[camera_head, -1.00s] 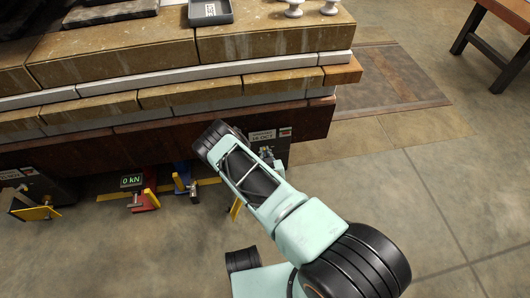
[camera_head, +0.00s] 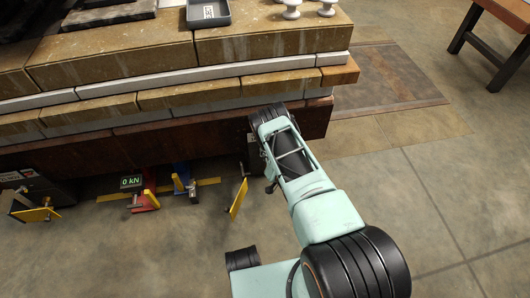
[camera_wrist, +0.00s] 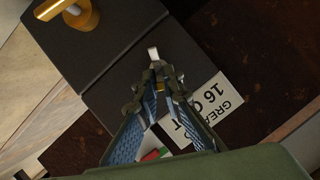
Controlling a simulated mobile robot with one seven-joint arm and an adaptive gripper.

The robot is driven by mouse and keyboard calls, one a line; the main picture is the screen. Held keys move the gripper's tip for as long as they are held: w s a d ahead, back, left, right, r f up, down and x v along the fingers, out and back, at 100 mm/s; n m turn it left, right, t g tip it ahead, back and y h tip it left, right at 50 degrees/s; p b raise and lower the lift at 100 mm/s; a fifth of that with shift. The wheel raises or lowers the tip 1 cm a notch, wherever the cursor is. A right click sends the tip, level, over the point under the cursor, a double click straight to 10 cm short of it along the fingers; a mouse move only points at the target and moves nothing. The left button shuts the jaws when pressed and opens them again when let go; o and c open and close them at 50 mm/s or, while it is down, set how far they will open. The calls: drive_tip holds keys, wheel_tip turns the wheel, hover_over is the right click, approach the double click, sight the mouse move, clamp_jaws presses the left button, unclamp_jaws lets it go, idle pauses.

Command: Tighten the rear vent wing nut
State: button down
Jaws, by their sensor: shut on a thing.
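My gripper (camera_wrist: 157,78) shows in the wrist view with its two fingers drawn together. They are shut on a small metal part; a pale silver end (camera_wrist: 152,53) sticks out past the fingertips, and a bit of brass colour shows between the fingers. The fingers hide most of this part, so I cannot tell its shape or whether it is the wing nut. It is in front of a dark box (camera_wrist: 115,72) with a white label reading in part "16 OC". In the head view my arm hides the fingertips and most of this box.
A brass-coloured fitting (camera_wrist: 78,14) stands on the dark box, left of my fingers. In the head view, a yellow plate (camera_head: 238,199) stands left of my arm, below the brown beam (camera_head: 190,140). A green "0 kN" display (camera_head: 131,182) is farther left. Open floor lies right.

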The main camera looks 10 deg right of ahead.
drive_tip(key=shift+d+f+m+t+y+b, duration=0.25)
drive_tip(key=shift+m+t+y, duration=0.35)
drive_tip(key=shift+m, duration=1.05)
drive_tip(key=shift+d+f+m+t+y, duration=0.1)
drive_tip(key=shift+f+m+t+y, duration=0.25)
drive_tip(key=shift+m+y, duration=0.9)
drive_tip(key=shift+d+f+m+t+y+b, duration=0.15)
drive_tip(key=shift+d+f+m+t+y, duration=0.2)
drive_tip(key=shift+m, duration=1.65)
drive_tip(key=shift+w+a+r, duration=0.1)
drive_tip(key=shift+a, duration=0.05)
drive_tip(key=c, duration=2.1)
unclamp_jaws()
drive_tip(key=v, duration=0.7)
drive_tip(key=shift+s, duration=0.3)
